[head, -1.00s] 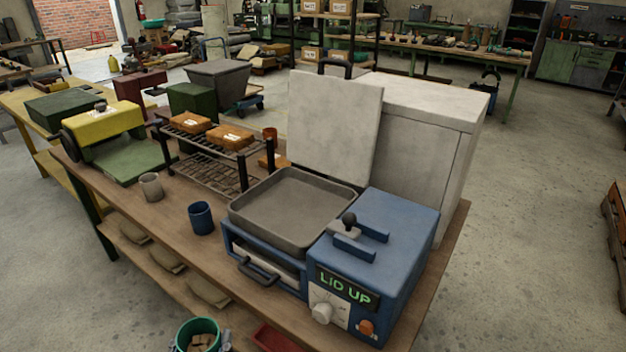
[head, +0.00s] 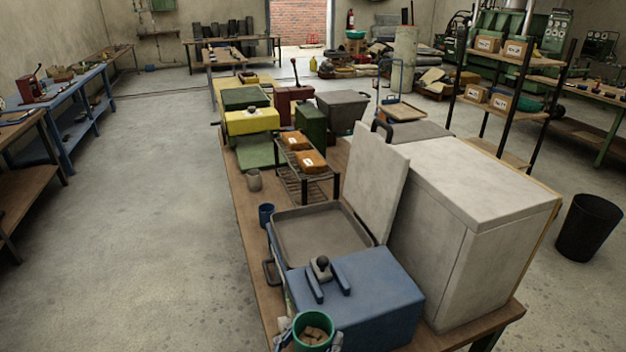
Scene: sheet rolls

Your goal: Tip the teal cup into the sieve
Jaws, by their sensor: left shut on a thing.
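The teal cup (head: 298,338) is at the bottom edge of the head view, mouth up, with several brown chunks (head: 314,335) inside. My left gripper (head: 310,343) is shut on it, with dark finger parts showing at both sides of the cup. The cup appears in front of the near end of the blue machine (head: 372,298). I cannot make out a sieve in this view. My right gripper is not in view.
The blue machine has a shallow grey tray (head: 318,238) and a raised lid (head: 372,182). A large pale cabinet (head: 485,215) stands right of it. A blue cup (head: 266,214) and a grey cup (head: 254,181) stand along the bench's left edge. Open floor lies left.

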